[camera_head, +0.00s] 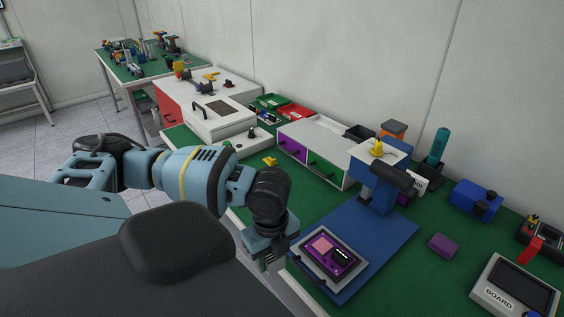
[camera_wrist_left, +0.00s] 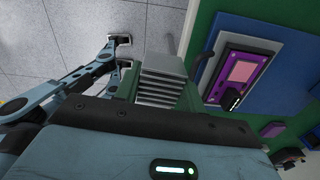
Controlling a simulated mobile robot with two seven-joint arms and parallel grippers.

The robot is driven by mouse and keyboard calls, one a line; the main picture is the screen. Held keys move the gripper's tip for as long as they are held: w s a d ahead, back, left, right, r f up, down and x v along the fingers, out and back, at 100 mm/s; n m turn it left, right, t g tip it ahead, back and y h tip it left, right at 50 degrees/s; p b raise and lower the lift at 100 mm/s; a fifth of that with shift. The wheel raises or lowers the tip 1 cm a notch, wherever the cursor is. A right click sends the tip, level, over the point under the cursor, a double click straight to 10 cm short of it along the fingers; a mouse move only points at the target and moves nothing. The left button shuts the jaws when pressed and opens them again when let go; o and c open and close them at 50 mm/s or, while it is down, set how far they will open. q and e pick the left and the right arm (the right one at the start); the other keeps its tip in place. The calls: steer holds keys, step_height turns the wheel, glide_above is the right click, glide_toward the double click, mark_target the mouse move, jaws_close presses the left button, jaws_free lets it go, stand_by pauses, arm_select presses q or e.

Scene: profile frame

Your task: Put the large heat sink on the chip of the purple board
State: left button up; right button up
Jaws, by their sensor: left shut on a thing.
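My left gripper (camera_head: 270,262) hangs at the front edge of the green bench, left of the purple board. In the left wrist view it is shut on a grey finned heat sink (camera_wrist_left: 160,80), held out over the floor side of the bench edge. The purple board (camera_head: 318,257) lies on a light tray on a blue mat, with a pink square chip (camera_head: 322,245) bare on top. In the left wrist view the board (camera_wrist_left: 229,87) and chip (camera_wrist_left: 243,70) are right of the heat sink, apart from it. My right gripper is not in view.
A blue press-like stand (camera_head: 376,187) rises behind the board. A purple block (camera_head: 443,245) and a device marked BOARD (camera_head: 515,288) are to the right. White drawers (camera_head: 315,148) stand behind. The blue mat (camera_head: 385,238) has free room right of the board.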

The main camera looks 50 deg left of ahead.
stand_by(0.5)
arm_select(q)
steer(key=shift+w+d, duration=0.1)
steer(key=shift+d, duration=0.25)
steer(key=w+d+p, duration=0.2)
steer(key=d, duration=0.7)
steer(key=n, duration=0.1)
glide_above(322, 246)
steer(key=shift+d+f, duration=0.15)
steer(key=shift+f, duration=0.4)
steer(key=shift+w+f, duration=0.1)
steer(key=shift+f, duration=1.65)
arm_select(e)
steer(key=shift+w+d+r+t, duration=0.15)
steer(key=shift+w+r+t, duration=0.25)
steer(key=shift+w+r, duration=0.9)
arm_select(q)
steer(key=shift+f, duration=0.15)
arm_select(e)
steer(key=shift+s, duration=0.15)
